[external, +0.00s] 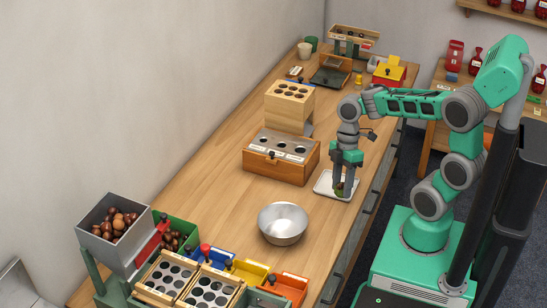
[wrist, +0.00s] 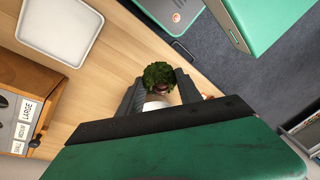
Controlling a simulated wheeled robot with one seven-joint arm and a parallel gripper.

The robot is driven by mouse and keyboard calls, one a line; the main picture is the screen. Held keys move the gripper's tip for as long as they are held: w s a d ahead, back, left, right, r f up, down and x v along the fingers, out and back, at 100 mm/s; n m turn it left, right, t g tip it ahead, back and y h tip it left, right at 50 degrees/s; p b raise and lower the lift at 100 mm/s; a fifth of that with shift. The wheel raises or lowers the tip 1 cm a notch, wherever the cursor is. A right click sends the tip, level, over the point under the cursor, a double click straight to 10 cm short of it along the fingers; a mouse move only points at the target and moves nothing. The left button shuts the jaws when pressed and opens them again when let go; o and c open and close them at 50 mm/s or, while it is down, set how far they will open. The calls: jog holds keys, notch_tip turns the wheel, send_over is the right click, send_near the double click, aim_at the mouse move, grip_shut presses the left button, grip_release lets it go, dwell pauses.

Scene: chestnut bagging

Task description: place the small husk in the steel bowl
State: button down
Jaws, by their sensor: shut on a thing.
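The small husk (wrist: 159,74) is green and spiky, with a dark brown patch. My gripper (wrist: 160,88) is shut on it, with one grey finger on each side. In the external view my gripper (external: 343,190) points down in front of the white tray, and a bit of the green husk (external: 339,192) shows between the fingers. In the wrist view the husk appears over the table's edge, clear of the tray. The steel bowl (external: 283,221) stands on the table, left of and nearer the camera than my gripper. Its visible inside looks empty.
The white tray (wrist: 60,22) looks empty in its visible part. A wooden size-labelled box (external: 281,160) stands left of it. Sorting bins (external: 210,268) and a grey chestnut hopper (external: 114,232) stand at the near end. The table between tray and bowl is clear.

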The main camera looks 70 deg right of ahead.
jog(key=shift+s+d+f+t+b, duration=0.3)
jog(key=shift+d+f+t+b, duration=0.15)
jog(key=shift+d+b, duration=0.35)
jog(key=shift+s+a+f+b, duration=0.15)
jog(key=shift+a+b, duration=0.2)
jog(key=shift+b, duration=0.2)
jog(key=a+r+n+t+y, duration=0.2)
jog(key=a+n, duration=0.1)
jog(key=a, duration=0.7)
jog(key=b, duration=0.1)
send_over(284, 233)
notch_tip(284, 233, down, 10)
jog(key=shift+r, duration=0.1)
jog(key=shift+f, duration=1.45)
jog(key=shift+b, duration=0.3)
